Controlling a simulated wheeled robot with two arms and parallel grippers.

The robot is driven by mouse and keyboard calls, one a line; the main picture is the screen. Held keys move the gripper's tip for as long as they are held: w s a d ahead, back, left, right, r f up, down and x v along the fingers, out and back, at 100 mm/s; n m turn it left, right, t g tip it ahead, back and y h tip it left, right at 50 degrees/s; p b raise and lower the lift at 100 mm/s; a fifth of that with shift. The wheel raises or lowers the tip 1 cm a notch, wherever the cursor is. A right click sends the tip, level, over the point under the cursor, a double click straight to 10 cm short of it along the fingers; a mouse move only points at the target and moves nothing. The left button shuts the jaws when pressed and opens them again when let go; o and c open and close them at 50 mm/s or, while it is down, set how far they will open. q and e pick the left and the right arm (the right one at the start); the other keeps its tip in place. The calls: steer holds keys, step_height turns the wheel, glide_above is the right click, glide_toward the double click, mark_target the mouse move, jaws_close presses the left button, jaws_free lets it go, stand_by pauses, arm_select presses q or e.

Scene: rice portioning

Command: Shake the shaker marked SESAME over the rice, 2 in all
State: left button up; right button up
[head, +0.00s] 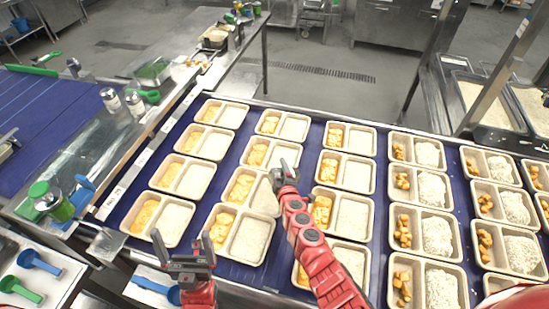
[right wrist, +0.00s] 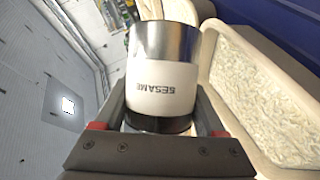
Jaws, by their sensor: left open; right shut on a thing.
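The SESAME shaker (right wrist: 162,85) shows in the right wrist view, with a white band marked SESAME, a shiny metal end and a dark end near the jaws. My right gripper (right wrist: 160,120) is shut on it. In the head view my right gripper (head: 284,174) is above the trays in the middle of the belt; the shaker is not clearly visible there. A rice compartment (right wrist: 270,95) lies right of the shaker in the wrist view. My left gripper (head: 190,250) is open and empty at the front edge, below a filled tray (head: 158,217).
Several two-compartment trays with rice and yellow or orange food (head: 425,225) fill the blue belt. Two shakers (head: 110,99) (head: 135,104) stand on the left counter. Green and blue scoops (head: 40,262) lie at the lower left. A metal post stands at the right.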

steer(key=shift+w+a+r+n+t+b, duration=0.15)
steer(key=shift+r+n+t+b, duration=0.7)
steer(key=shift+n+b, duration=0.85)
steer(key=shift+s+a+r+n+t+b, duration=0.1)
steer(key=shift+a+r+n+t+b, duration=0.1)
steer(key=shift+r+n+t+b, duration=1.4)
steer(key=shift+w+a+r+n+t+b, duration=0.15)
steer(key=shift+n+b, duration=1.05)
steer(key=shift+n, duration=1.2)
step_height(320, 180, down, 3)
steer(key=b, duration=0.3)
steer(key=shift+r, duration=0.1)
